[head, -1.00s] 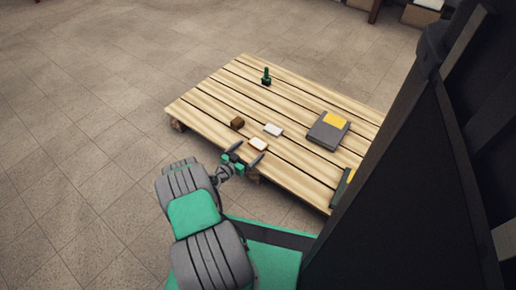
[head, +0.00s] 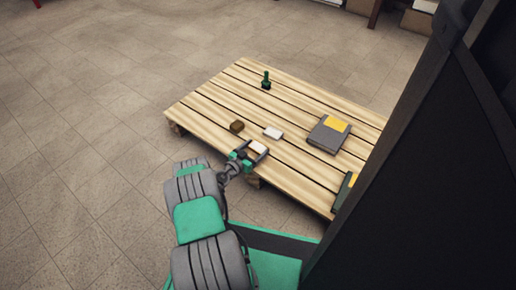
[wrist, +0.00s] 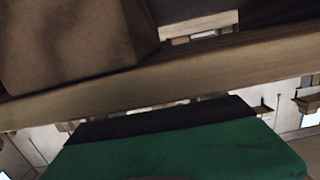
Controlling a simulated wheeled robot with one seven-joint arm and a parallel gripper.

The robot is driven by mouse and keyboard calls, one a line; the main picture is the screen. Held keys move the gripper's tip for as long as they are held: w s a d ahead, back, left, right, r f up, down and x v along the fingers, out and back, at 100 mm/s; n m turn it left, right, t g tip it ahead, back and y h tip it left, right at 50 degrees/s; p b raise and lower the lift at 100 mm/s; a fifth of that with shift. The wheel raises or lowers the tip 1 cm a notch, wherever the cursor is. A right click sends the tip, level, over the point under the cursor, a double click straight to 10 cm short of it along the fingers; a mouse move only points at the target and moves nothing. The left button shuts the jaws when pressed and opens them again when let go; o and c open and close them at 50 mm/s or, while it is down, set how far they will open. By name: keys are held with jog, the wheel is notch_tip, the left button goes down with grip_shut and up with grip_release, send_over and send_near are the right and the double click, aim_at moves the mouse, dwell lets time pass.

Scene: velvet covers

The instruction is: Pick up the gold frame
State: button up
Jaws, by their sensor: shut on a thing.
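The gold frame appears to be the small flat piece (head: 258,147) with a pale face and tan edge, at the near edge of the wooden pallet. My gripper (head: 253,153) reaches over that edge and is shut on it, with a finger on either side. Its size in the head view hides the exact contact. In the wrist view, a green and black part of my gripper (wrist: 180,140) fills the bottom. A tan bar crosses above it; I cannot tell whether it is the frame or pallet wood.
The pallet (head: 210,105) also holds a brown block (head: 237,126) to the left, a white piece (head: 272,133) just behind, a grey and yellow book-like item (head: 328,134) to the right and a green bottle (head: 266,81) at the back. The pallet's left part is clear.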

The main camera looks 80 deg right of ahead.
jog(key=c, duration=0.5)
